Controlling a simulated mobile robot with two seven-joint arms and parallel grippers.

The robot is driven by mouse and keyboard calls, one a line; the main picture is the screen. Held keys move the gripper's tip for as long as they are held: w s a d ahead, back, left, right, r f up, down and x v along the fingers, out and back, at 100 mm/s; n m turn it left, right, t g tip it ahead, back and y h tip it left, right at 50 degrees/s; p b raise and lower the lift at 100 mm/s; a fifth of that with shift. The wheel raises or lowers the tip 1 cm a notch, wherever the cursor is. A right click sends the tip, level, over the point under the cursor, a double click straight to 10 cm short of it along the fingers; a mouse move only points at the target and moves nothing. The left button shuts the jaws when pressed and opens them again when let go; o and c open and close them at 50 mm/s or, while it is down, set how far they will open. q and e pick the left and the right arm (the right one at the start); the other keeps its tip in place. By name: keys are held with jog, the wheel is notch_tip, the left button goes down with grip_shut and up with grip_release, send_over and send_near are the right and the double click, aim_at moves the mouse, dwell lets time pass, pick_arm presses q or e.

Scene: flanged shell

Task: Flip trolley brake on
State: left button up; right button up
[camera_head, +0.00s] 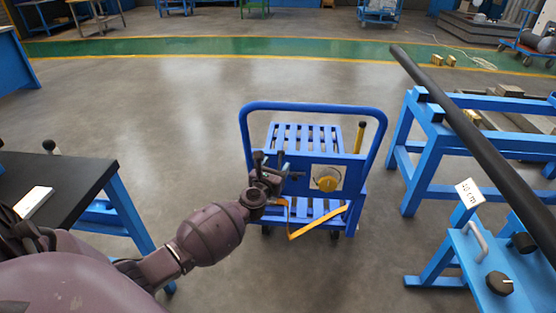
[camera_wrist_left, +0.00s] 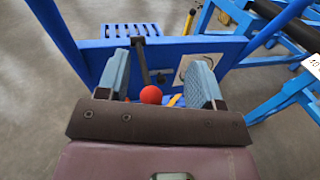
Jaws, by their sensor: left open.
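The blue trolley (camera_head: 312,108) stands on the floor ahead, with a tall tube handle and slatted decks. In the left wrist view, my left gripper (camera_wrist_left: 157,82) is open, with light blue pads. A dark lever (camera_wrist_left: 141,62) with a red ball (camera_wrist_left: 151,95) at its end shows between the fingers. The ball seems clear of both pads. In the head view my gripper hides the lever. My right gripper is not in view.
A yellow-and-black upright handle (camera_head: 360,137) stands at the trolley's right side. A yellow strap (camera_head: 318,222) hangs low in front. A dark-topped bench (camera_head: 70,180) is at left. Blue stands with a long dark pipe (camera_head: 470,135) are at right. The floor behind the trolley is clear.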

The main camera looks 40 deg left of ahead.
pick_arm(q)
jog(key=p+v, duration=0.1)
jog(key=v, duration=0.6)
jog(key=shift+s, duration=0.35)
jog(key=shift+d, duration=0.1)
